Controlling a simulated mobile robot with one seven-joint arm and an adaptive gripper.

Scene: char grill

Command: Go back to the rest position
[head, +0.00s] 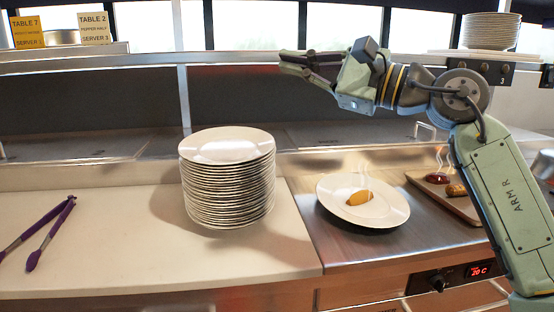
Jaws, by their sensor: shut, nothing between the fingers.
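My gripper (296,65) is at the upper middle of the head view, at the end of my raised arm. It points left and is shut, with nothing held in it. It hangs in the air above the counter, up and to the right of the stack of plates and apart from everything around it.
A tall stack of white plates (228,180) stands on the pale counter (110,245). Right of it, a plate (334,209) holds a yellow-orange food piece (360,197). A tray (462,205) with browned food lies under my arm. Purple-tipped tongs (45,230) lie far left.

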